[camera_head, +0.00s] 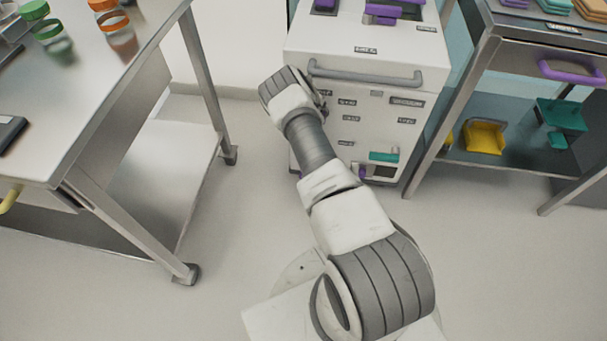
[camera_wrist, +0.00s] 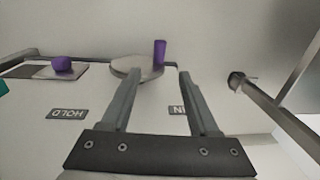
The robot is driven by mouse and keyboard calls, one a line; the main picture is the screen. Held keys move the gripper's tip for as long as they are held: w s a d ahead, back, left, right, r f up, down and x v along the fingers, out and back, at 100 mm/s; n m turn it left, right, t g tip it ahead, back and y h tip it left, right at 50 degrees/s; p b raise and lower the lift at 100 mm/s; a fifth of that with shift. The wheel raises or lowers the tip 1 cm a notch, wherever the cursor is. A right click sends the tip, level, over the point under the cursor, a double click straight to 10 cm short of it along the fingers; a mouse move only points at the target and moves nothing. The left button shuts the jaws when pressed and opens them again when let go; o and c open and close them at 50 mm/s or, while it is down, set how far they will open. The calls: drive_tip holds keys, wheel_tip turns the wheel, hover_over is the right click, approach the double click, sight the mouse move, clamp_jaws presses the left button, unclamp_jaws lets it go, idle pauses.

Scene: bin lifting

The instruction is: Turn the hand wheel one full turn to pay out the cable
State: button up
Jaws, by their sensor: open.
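A pale, round hand wheel (camera_wrist: 130,67) with an upright purple handle (camera_wrist: 160,52) shows at the top middle of the wrist view. My gripper (camera_wrist: 158,72) is open, its two fingers apart and pointing towards the wheel. In the picture, the handle lies between the lines of the fingertips and beyond them. I see nothing held, and I cannot tell whether a finger touches the wheel's rim. In the head view my arm reaches to the front of a white cabinet (camera_head: 430,75) and hides the wheel and gripper. No cable can be made out.
A purple knob (camera_wrist: 62,64) sits on a plate left of the wheel in the wrist view. The cabinet has a grey bar handle (camera_head: 365,76). A steel table (camera_head: 110,60) stands left and a shelf unit (camera_head: 510,160) right.

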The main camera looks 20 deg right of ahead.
drive_tip(key=f+b, duration=0.2)
drive_tip(key=f, duration=0.3)
drive_tip(key=f+b, duration=0.2)
drive_tip(key=f, duration=0.2)
drive_tip(key=a+f+b, duration=0.1)
drive_tip(key=f+b, duration=0.1)
drive_tip(key=f, duration=0.3)
drive_tip(key=shift+w+f, duration=0.35)
clamp_jaws()
